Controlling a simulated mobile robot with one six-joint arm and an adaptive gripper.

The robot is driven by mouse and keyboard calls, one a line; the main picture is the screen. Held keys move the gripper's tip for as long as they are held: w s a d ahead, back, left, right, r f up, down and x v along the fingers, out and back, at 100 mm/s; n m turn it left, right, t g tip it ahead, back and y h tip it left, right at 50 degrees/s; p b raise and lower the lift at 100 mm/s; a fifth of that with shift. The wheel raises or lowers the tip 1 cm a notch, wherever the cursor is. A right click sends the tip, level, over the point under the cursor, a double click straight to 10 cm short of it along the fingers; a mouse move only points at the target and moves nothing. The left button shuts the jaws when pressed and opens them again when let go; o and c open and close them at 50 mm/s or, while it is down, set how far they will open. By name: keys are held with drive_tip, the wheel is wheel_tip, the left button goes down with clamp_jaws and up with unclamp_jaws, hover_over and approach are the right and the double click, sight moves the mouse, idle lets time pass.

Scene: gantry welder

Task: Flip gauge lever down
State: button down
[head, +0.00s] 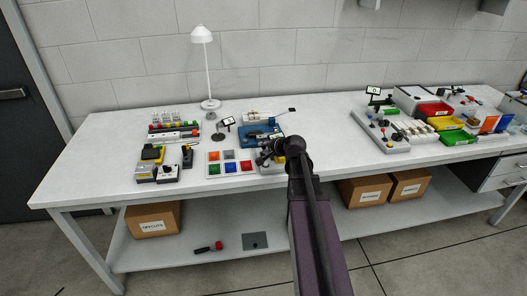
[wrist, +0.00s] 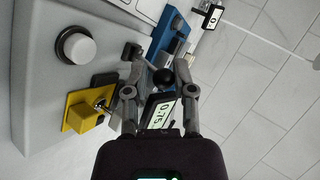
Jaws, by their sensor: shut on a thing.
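In the wrist view a black ball knob (wrist: 163,78), which looks like the gauge lever's end, sits between the two fingers of my gripper (wrist: 157,62). My gripper is shut on it, with the fingers still some way apart. A gauge display (wrist: 160,114) reading 0.75 shows just below the knob, partly hidden by the fingers and the gripper body. The lever's stem and its exact tilt are hard to make out. In the head view my gripper (head: 267,156) is low over the bench at the middle, and my arm hides most of the gauge.
A grey panel (wrist: 40,70) carries a white round knob (wrist: 79,48) and a yellow block (wrist: 80,118) close to my gripper. In the head view a blue fixture (head: 255,130) stands behind it and a tray of coloured squares (head: 212,158) to its left. Bare bench (head: 325,135) lies right.

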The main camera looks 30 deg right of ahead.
idle(0.3)
drive_tip(key=shift+c, duration=2)
unclamp_jaws()
drive_tip(key=shift+w, duration=0.1)
drive_tip(key=s+a+n, duration=0.1)
drive_tip(key=a, duration=0.1)
drive_tip(key=s+a+n+g+p, duration=0.1)
drive_tip(key=a, duration=0.1)
drive_tip(key=a+n+g+p, duration=0.1)
drive_tip(key=a, duration=0.2)
drive_tip(key=shift+s+f+y, duration=0.35)
drive_tip(key=shift+s+y, duration=0.05)
drive_tip(key=s+a+n+g+h+p, duration=0.3)
drive_tip(key=s+a+n+g+p, duration=0.3)
drive_tip(key=s+a, duration=0.9)
drive_tip(key=s+n+g, duration=0.3)
drive_tip(key=shift+n, duration=0.4)
